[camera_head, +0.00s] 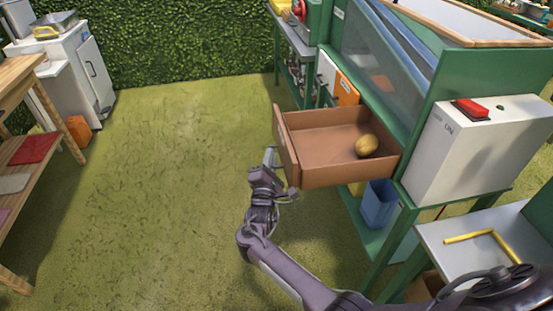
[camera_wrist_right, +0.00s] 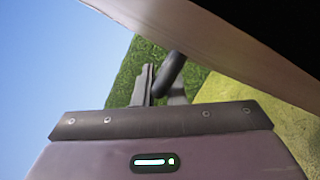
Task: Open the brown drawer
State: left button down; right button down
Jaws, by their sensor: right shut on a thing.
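The brown drawer (camera_head: 325,128) stands pulled out from the green cabinet (camera_head: 370,150) in the head view. A round yellowish-brown thing (camera_head: 367,145) lies inside it, near its right side. My right gripper (camera_head: 270,160) is at the outer side of the drawer front and is shut on the handle, which is mostly hidden there. In the right wrist view, my fingers (camera_wrist_right: 160,85) are at a dark bar-like handle (camera_wrist_right: 172,72), below the drawer front's pale edge (camera_wrist_right: 215,35). My left gripper is not in view.
A white box with a red button (camera_head: 471,108) sits on the cabinet's right side. A blue bin (camera_head: 379,203) is on the shelf under the drawer. A wooden shelf (camera_head: 30,115) stands at far left. The grass (camera_head: 170,190) left of the drawer is clear.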

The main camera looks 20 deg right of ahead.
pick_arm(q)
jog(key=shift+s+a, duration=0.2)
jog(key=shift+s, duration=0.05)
pick_arm(e)
jog(key=shift+f, duration=0.1)
jog(key=c, duration=1.8)
grip_release()
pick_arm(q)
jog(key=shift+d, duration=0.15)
pick_arm(e)
jog(key=shift+o, duration=0.2)
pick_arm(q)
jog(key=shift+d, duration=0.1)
pick_arm(e)
jog(key=shift+s, duration=0.1)
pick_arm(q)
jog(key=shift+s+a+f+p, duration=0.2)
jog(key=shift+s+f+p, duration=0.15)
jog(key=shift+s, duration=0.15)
pick_arm(e)
jog(key=v, duration=0.7)
jog(key=shift+s+a, duration=0.2)
jog(key=shift+s, duration=0.1)
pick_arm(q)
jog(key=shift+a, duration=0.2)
